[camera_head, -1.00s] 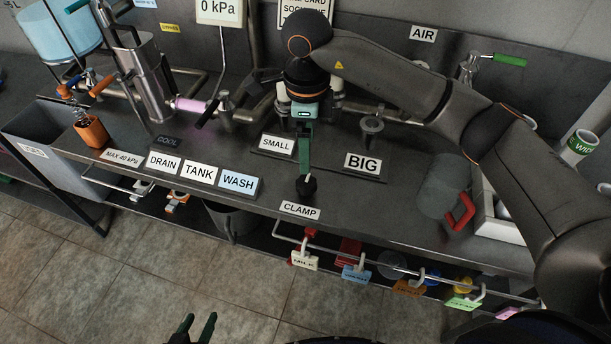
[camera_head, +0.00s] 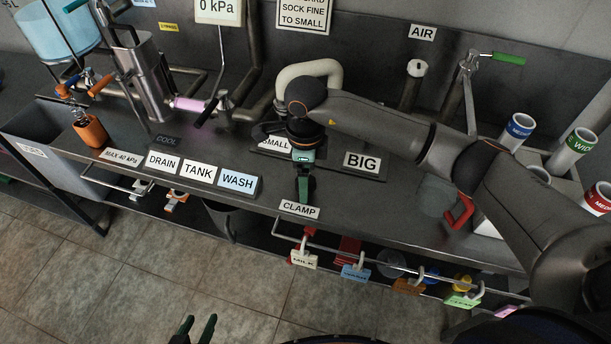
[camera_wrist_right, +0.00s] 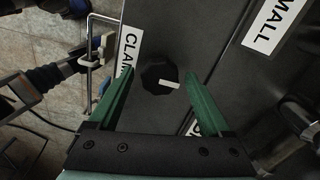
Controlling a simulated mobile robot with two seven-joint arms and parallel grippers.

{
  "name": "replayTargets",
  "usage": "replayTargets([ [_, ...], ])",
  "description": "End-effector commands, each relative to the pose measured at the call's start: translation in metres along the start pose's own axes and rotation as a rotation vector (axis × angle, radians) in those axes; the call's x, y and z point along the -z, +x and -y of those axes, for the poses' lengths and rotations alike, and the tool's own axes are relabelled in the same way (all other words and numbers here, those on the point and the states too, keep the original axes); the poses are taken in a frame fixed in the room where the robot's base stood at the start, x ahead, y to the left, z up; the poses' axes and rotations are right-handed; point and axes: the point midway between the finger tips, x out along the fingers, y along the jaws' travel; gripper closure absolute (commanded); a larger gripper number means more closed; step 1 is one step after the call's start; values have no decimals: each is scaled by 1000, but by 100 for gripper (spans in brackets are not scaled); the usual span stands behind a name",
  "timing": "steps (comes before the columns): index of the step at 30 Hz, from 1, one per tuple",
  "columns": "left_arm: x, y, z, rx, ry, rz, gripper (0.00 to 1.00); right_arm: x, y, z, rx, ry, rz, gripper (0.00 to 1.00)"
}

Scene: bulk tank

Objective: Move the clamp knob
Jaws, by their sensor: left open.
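The clamp knob (camera_wrist_right: 157,77) is black and round with a white pointer mark. In the right wrist view it sits beside the CLAMP label between my right gripper's green fingertips (camera_wrist_right: 159,72), with a gap on each side. That gripper is open; I cannot tell how far down its fingers reach around the knob. In the head view my right gripper (camera_head: 304,188) points down just behind the CLAMP label (camera_head: 299,209) and hides most of the knob. My left gripper (camera_head: 195,330) is open and empty at the bottom edge, over the floor.
SMALL (camera_head: 274,144) and BIG (camera_head: 361,161) labels stand behind the knob. DRAIN, TANK and WASH (camera_head: 238,181) labels line up to the left. A rail (camera_head: 345,252) with hanging tags runs below the counter's front edge. A red handle (camera_head: 459,212) lies at right.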

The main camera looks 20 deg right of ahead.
Motion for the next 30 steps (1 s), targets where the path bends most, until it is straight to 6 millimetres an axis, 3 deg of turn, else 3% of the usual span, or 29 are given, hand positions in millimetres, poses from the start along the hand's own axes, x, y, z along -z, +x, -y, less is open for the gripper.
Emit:
replayTargets([
  [2, 1, 0, 0, 1, 1, -2, 50, 0, 0, 0, 0, 0, 0, 28],
  [21, 4, 2, 1, 2, 2, -8, 50, 0, -1, 0, 0, 0, 1, 99],
  [30, 0, 1, 1, 1, 0, -1, 50, 0, -1, 0, 0, 40, 0, 99],
])
